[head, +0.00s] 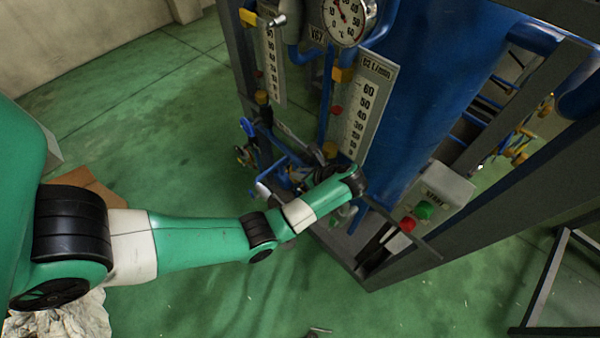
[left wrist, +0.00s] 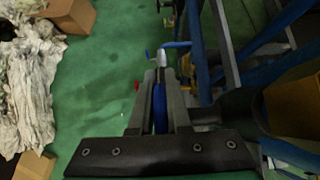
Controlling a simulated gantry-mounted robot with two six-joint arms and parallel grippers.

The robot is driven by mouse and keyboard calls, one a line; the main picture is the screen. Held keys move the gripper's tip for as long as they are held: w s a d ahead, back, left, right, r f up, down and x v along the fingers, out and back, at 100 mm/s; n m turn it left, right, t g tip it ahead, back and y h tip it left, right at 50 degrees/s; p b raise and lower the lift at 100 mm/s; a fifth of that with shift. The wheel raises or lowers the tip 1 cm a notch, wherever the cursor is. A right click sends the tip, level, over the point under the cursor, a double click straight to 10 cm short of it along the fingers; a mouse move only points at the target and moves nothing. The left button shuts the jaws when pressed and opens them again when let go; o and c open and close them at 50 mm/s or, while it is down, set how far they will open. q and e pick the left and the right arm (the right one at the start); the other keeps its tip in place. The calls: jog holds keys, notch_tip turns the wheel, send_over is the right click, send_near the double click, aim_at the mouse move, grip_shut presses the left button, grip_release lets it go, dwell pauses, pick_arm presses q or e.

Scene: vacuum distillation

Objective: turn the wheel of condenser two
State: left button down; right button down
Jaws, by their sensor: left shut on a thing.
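My left gripper (left wrist: 160,82) shows in the left wrist view with its two grey fingers pointing away from the camera. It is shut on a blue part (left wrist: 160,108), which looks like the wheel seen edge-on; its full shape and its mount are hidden. In the head view my left arm reaches in from the left to the lower front of the blue equipment column (head: 420,95). There the end of my arm covers the jaws and what they hold. My right gripper is in neither view.
Two flow scales, one marked 62 L/min (head: 368,105), and a round dial gauge (head: 347,18) rise above the arm's end. A box with red and green buttons (head: 437,195) is to its right. Dark frame beams border the equipment. The green floor (head: 200,295) in front is mostly clear.

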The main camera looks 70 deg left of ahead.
pick_arm(q)
jog(key=c, duration=0.9)
grip_release()
jog(key=shift+w+d+r, duration=0.1)
jog(key=shift+d+r, duration=0.15)
jog(key=p+v, duration=0.7)
jog(key=v, duration=0.3)
jog(key=shift+r, duration=0.3)
jog(key=shift+w+d+p, duration=0.1)
jog(key=shift+d+p, duration=0.2)
jog(key=shift+d, duration=0.05)
